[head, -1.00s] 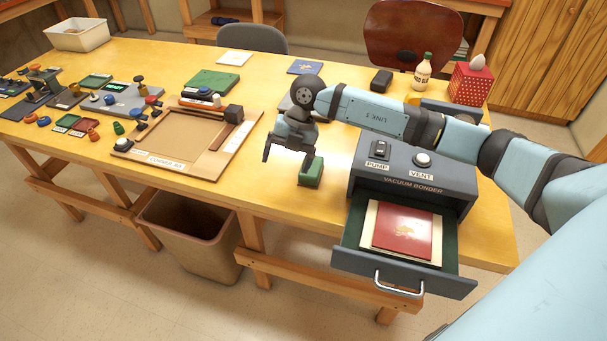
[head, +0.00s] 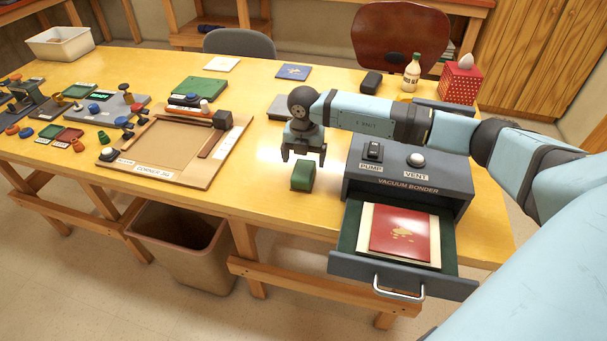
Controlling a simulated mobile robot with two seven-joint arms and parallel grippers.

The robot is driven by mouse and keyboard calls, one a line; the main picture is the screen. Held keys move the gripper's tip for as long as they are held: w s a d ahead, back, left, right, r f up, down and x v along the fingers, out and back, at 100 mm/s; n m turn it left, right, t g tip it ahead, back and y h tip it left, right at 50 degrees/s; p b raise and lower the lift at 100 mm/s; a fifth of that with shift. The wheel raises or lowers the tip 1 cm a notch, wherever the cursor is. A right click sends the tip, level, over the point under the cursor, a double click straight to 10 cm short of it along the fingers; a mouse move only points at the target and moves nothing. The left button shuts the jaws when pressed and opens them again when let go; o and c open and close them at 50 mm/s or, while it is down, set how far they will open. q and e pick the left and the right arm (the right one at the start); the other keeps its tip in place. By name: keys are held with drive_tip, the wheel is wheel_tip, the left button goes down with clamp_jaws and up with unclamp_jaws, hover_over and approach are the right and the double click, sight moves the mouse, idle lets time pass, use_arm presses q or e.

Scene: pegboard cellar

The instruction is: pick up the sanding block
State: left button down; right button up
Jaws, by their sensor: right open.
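A small green block (head: 303,176), which I take to be the sanding block, lies on the yellow table just left of the vacuum bonder. My right gripper (head: 304,157) is open and empty, with its fingers pointing down. In the picture its fingertips are just above the block's upper edge. The block is apart from the fingers, and whether the gripper is over it or behind it is hard to tell. My left gripper is not in view.
The vacuum bonder (head: 408,180) stands right of the block, its drawer (head: 345,262) open with a red booklet (head: 404,234) inside. A corner jig (head: 150,176) lies to the left. Bare table lies between jig and block. A bin (head: 185,250) stands below.

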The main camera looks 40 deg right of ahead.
sight(304, 165)
wheel_tip(304, 165, down, 5)
drive_tip(key=shift+d+r, duration=0.1)
drive_tip(key=shift+r, duration=0.05)
drive_tip(key=c, duration=1.1)
drive_tip(key=shift+o, duration=0.2)
drive_tip(key=shift+r, duration=0.15)
wheel_tip(304, 165, up, 20)
